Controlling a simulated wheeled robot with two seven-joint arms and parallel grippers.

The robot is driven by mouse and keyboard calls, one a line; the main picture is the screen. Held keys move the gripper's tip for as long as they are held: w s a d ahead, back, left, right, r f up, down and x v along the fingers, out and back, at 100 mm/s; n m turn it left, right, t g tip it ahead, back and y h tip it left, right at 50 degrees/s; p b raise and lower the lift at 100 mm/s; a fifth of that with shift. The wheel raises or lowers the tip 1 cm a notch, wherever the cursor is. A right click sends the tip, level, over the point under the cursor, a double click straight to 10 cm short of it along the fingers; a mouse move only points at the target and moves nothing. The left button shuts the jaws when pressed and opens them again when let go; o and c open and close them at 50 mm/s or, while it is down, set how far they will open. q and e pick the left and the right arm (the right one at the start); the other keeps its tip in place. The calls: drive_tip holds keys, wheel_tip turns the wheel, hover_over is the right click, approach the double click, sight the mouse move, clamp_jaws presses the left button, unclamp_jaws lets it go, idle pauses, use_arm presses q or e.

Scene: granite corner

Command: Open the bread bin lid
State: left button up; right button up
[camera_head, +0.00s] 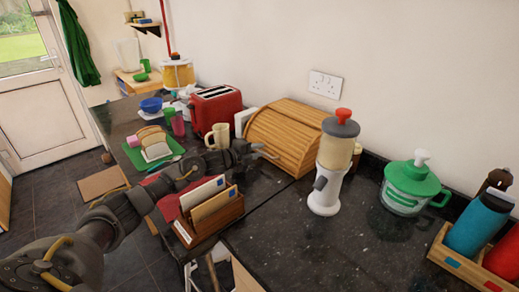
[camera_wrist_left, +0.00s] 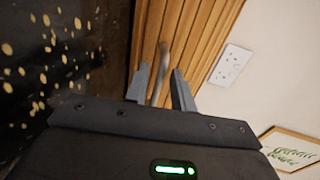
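The wooden bread bin (camera_head: 290,130) stands on the dark counter against the wall, and its slatted roll-top lid looks closed. My left gripper (camera_head: 266,152) is at the lower front of the lid. In the left wrist view the slatted lid (camera_wrist_left: 208,30) fills the top middle. A thin metal handle (camera_wrist_left: 162,62) shows between the fingers of my left gripper (camera_wrist_left: 161,88). The fingers are apart, with gaps visible on both sides of the handle. My right gripper is not in view.
A white dispenser with a red top (camera_head: 331,165) stands close right of the bin. A mug (camera_head: 217,136) and red toaster (camera_head: 215,108) are left of it.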

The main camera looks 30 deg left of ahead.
use_arm(q)
drive_tip(key=shift+w+d+f, duration=0.2)
drive_tip(key=shift+w+d, duration=0.05)
drive_tip(key=shift+w, duration=0.4)
drive_tip(key=shift+c, duration=0.5)
clamp_jaws()
drive_tip(key=shift+r, duration=0.1)
